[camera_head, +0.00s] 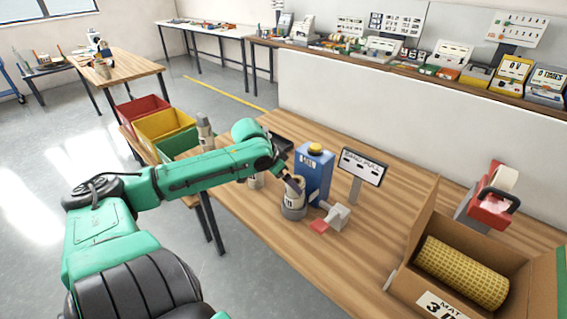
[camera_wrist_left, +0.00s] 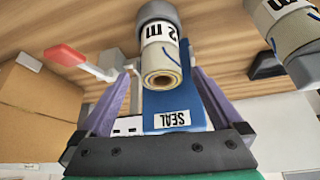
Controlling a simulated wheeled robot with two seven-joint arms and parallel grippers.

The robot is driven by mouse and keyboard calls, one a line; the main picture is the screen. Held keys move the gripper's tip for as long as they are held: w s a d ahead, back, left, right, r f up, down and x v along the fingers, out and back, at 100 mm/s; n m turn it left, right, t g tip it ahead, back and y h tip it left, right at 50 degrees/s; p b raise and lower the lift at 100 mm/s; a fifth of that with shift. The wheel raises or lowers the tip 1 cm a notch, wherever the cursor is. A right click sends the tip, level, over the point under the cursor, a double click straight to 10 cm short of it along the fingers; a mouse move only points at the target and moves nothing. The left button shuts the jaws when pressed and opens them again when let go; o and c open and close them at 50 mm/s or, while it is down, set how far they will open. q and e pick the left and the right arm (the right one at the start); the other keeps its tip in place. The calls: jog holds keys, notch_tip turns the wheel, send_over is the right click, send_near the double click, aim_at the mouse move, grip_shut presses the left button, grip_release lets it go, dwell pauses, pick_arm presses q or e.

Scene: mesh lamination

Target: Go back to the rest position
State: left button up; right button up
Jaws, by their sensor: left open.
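My left arm reaches in from the left over the wooden table, and its gripper (camera_head: 294,184) is at the top of a pale roll (camera_head: 291,201) in a grey round holder. In the left wrist view the gripper (camera_wrist_left: 163,78) is open, with a purple finger on each side. The roll, marked "2 m" (camera_wrist_left: 160,50), shows between the fingers; I cannot tell whether they touch it. A blue box marked SEAL (camera_wrist_left: 170,112) stands behind it and also shows in the head view (camera_head: 313,172). My right gripper is not in view.
A red-and-grey tool (camera_head: 335,218) lies right of the roll, before a sign (camera_head: 362,166). A cardboard box (camera_head: 400,276) holding a yellow mesh roll (camera_head: 461,272) and a red tape dispenser (camera_head: 490,196) stand at the right. Red, yellow and green bins (camera_head: 163,124) stand at the left.

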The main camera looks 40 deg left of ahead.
pick_arm(q)
jog(key=v, duration=0.2)
jog(key=shift+s+r, duration=0.15)
jog(key=shift+r, duration=0.1)
jog(key=shift+f, duration=0.1)
